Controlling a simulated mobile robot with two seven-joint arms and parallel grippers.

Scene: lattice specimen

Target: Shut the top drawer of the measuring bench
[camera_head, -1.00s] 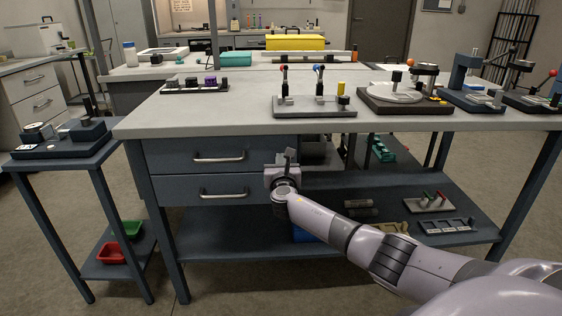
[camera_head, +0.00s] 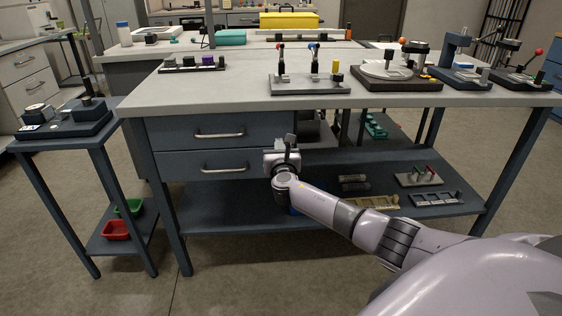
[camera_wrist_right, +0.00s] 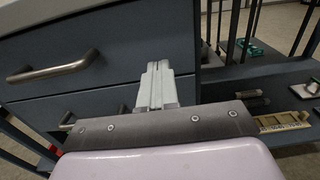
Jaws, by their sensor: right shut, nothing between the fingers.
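The measuring bench (camera_head: 200,93) has a grey top and two dark blue-grey drawers under its left half. The top drawer (camera_head: 180,131) has a bar handle (camera_head: 220,134); in the right wrist view its front (camera_wrist_right: 130,40) fills the upper left. I cannot tell how far it stands out. The lower drawer (camera_head: 180,165) is just beneath. My right gripper (camera_head: 290,142) is at the right end of the drawer fronts. Its fingers (camera_wrist_right: 157,75) are shut and empty, in front of the top drawer's right part; contact is unclear. My left gripper is out of view.
A lever fixture (camera_head: 310,86) and a round-plate fixture (camera_head: 400,82) stand on the bench top. A lower shelf (camera_head: 235,220) holds small parts to the right. A side table (camera_head: 60,140) stands left, with red (camera_head: 117,230) and green bins (camera_head: 130,207) below.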

